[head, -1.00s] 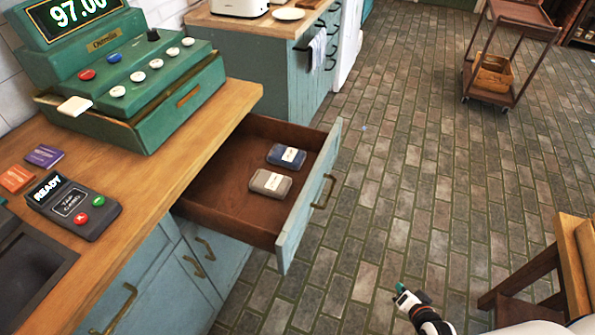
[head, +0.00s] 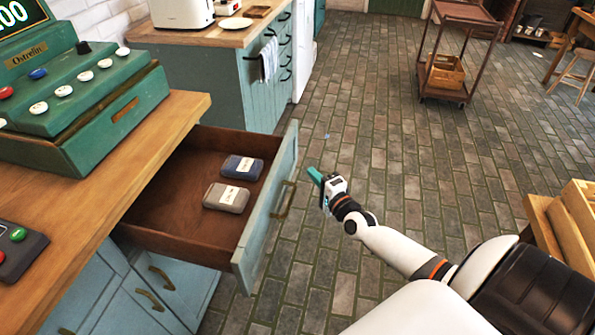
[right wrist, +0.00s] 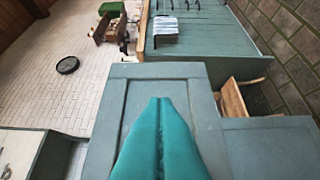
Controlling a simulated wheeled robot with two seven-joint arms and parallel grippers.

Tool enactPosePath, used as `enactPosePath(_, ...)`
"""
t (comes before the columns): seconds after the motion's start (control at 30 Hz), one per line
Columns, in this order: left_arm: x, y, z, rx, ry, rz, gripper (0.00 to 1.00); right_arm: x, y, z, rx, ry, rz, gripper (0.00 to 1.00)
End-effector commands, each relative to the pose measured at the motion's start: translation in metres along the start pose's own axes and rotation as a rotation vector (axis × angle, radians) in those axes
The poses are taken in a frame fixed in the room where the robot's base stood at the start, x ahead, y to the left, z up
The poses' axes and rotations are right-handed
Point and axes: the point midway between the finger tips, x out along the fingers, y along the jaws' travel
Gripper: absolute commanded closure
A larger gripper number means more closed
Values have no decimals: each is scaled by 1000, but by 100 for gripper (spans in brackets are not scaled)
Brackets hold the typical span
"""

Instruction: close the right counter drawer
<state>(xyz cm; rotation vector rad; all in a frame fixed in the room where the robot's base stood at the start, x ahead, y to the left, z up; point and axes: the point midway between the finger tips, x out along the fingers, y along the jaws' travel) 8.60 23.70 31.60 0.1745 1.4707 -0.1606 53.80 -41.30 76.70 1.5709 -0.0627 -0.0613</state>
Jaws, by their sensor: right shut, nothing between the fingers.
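The right counter drawer (head: 240,262) is pulled out from the blue-green counter, with its brown inside showing. Two small packets, one dark blue (head: 242,167) and one grey-brown (head: 226,197), lie in it. The drawer's brass handle (head: 284,199) is on its outer front. My right gripper (head: 314,176) is to the right of the drawer front, apart from the handle in the head view. Its teal fingers (right wrist: 160,135) are together and empty. In the right wrist view a blue-green panel (right wrist: 200,85) lies beyond the fingertips. My left gripper is not in view.
A green cash register (head: 85,100) and a card terminal (head: 15,250) stand on the wooden counter top (head: 150,150). A second counter (head: 215,85) with a hanging towel (head: 268,60) is behind. A wheeled cart (head: 450,60) stands farther back. Brick floor lies clear between.

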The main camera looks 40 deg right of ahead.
Motion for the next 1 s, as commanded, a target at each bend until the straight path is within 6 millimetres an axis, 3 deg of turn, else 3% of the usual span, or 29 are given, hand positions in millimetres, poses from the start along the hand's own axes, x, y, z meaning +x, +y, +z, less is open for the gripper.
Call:
enactPosePath(0.07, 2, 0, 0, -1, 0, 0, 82, 17, 0, 0, -1, -1, 2, 100)
enactPosePath(0.3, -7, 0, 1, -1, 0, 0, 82, 36, 0, -24, 2, -1, 0, 100)
enactPosePath(1.0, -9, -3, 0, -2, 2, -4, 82, 45, 0, -37, 3, 0, -1, 100)
